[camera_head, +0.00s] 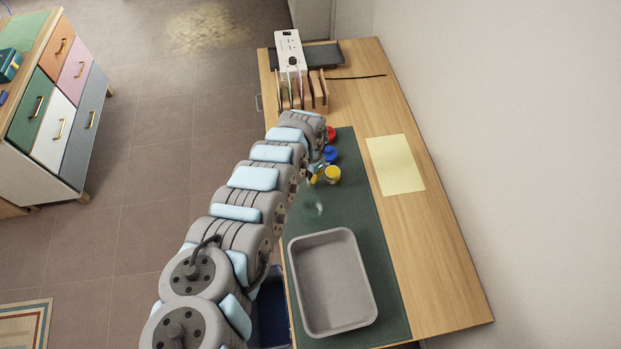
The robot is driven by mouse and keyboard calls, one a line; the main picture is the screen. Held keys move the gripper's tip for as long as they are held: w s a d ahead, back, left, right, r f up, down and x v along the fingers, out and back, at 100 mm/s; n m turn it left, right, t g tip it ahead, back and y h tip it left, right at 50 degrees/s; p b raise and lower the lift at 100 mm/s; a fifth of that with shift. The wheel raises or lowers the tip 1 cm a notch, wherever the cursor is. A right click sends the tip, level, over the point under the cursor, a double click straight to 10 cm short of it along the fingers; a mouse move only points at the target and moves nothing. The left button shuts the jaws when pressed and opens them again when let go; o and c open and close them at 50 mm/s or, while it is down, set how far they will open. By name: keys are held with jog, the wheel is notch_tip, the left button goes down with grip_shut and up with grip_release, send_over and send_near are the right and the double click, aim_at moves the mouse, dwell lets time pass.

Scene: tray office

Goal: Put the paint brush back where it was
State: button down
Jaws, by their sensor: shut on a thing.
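My gripper (316,163) is at the far end of my arm, over the green mat (349,170). My arm's last links hide most of it. It is shut on a thin thing, of which only a small bluish sliver shows; it appears to be the paint brush, mostly hidden. Beside it on the mat are a yellow-topped paint pot (332,175), a blue one (330,153) and a red one (331,133). A clear, glass-like vessel (314,208) stands nearer, below the gripper in the picture.
A grey empty tray (367,306) lies on the mat's near part. A yellow sheet (396,163) lies right of the mat. The desk's right side is mostly clear.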

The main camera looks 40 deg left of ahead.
jog(key=shift+f, duration=1.2)
jog(key=shift+f+b, duration=0.15)
jog(key=shift+b, duration=0.2)
jog(key=c, duration=1.1)
grip_release()
jog(key=shift+s, duration=0.1)
jog(key=shift+r+p, duration=0.75)
jog(key=shift+r, duration=1.05)
jog(key=shift+r+p, duration=0.55)
jog(key=shift+r, duration=3.8)
